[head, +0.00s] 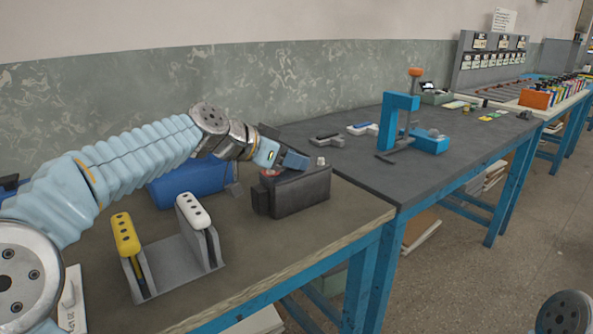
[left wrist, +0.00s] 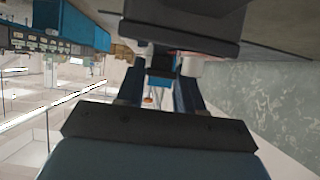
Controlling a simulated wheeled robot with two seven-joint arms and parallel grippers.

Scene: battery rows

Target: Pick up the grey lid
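A small grey lid (head: 320,161) shows on top of a black battery (head: 303,192), near its right end. The battery has a red ring (head: 269,172) at its left end. My left gripper (head: 296,161) is low over the battery's top, to the left of the grey lid. In the left wrist view its two fingers (left wrist: 160,88) are apart, pointing toward the dark battery (left wrist: 185,22), with nothing clearly held between them. Whether a finger touches the battery cannot be told. My right gripper is out of view.
A grey rack (head: 178,268) holding a yellow-topped and a white-topped cell stands at the front left. A blue object (head: 188,184) lies behind it. A second dark table (head: 355,165) with a blue press (head: 391,119) adjoins on the right.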

